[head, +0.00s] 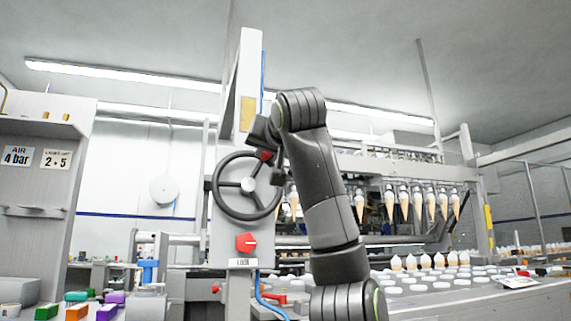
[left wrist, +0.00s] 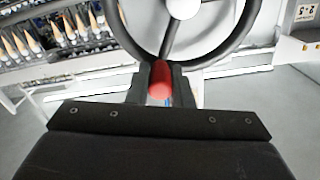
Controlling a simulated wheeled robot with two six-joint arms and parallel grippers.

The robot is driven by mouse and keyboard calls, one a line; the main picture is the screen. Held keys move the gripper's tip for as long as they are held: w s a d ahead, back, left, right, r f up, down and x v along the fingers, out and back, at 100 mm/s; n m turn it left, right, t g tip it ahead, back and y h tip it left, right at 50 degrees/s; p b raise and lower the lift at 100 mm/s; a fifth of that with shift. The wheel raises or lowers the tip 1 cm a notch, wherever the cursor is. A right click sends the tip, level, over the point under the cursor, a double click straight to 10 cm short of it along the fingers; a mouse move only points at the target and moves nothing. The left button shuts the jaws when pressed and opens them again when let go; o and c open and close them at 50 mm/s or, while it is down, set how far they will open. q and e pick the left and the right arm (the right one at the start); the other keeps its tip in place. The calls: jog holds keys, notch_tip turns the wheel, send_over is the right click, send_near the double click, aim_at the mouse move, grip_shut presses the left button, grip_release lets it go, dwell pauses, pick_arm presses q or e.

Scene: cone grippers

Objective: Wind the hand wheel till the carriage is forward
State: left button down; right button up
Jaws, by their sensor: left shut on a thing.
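My left gripper (head: 268,148) reaches the wheel there and is shut on the red handle, which shows between the fingers in the left wrist view (left wrist: 161,82). The carriage (head: 400,165) appears to be the long bar with a row of hanging cones behind my arm; my arm hides part of it. My right gripper is not in view.
A red lock knob (head: 246,242) sits below the wheel, above a LOCK label. Trays with white-topped cones (head: 430,262) stand at right. A grey cabinet (head: 35,215) and coloured blocks (head: 76,311) are at left. A blue hose hangs under the knob.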

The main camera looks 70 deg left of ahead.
pick_arm(q)
jog(key=shift+s+r+n, duration=0.15)
jog(key=shift+s+n, duration=0.2)
jog(key=shift+n, duration=0.15)
jog(key=c, duration=1.7)
grip_release()
jog(key=shift+o, duration=0.7)
jog(key=shift+s, duration=0.25)
jog(key=shift+w, duration=0.1)
